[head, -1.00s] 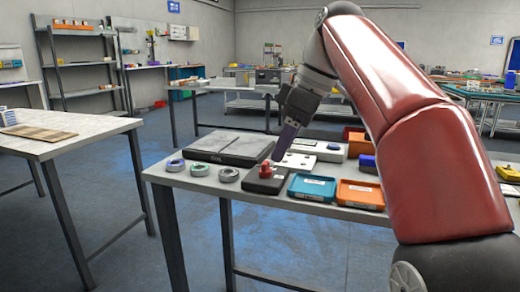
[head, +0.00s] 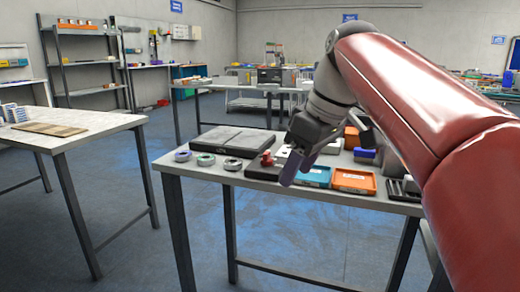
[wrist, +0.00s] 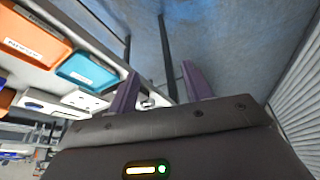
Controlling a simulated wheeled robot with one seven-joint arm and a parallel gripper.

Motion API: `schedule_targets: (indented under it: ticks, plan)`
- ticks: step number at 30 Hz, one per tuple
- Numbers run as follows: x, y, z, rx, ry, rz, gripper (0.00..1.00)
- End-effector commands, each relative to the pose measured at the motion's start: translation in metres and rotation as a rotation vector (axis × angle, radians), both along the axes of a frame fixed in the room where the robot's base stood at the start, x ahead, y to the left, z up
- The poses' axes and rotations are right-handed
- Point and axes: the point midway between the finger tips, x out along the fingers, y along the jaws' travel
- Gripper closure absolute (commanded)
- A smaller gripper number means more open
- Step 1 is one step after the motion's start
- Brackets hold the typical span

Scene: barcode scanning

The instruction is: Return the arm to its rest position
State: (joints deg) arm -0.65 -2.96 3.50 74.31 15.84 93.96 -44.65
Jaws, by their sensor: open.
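My red arm (head: 420,110) reaches in from the right in the head view. My gripper (head: 293,172) hangs above the near edge of the table (head: 175,165), in front of the black box with a red knob (head: 266,159). In the wrist view my gripper (wrist: 157,85) shows two purple fingers spread apart with nothing between them. Beyond the fingers are the floor and a dark table leg. The gripper partly hides the box and the teal tray (head: 313,176) in the head view.
An orange tray (head: 354,181) sits right of the teal tray. A dark flat plate (head: 235,140) and several round rings (head: 206,160) are at the table's left. Another table (head: 60,142) with a brown board (head: 48,129) stands at far left. The floor between the tables is clear.

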Motion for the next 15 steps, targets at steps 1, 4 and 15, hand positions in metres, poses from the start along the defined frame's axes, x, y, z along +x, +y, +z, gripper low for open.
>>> schedule_targets:
  ticks: [1,4,15]
  plan:
    - [-0.008,-0.003,-0.006,-0.002,-0.001,-0.043,0.50]
    - [-0.023,-0.012,-0.024,-0.006,-0.003,-0.154,0.50]
    - [-0.115,-0.064,-0.154,0.011,-0.068,-0.688,0.50]
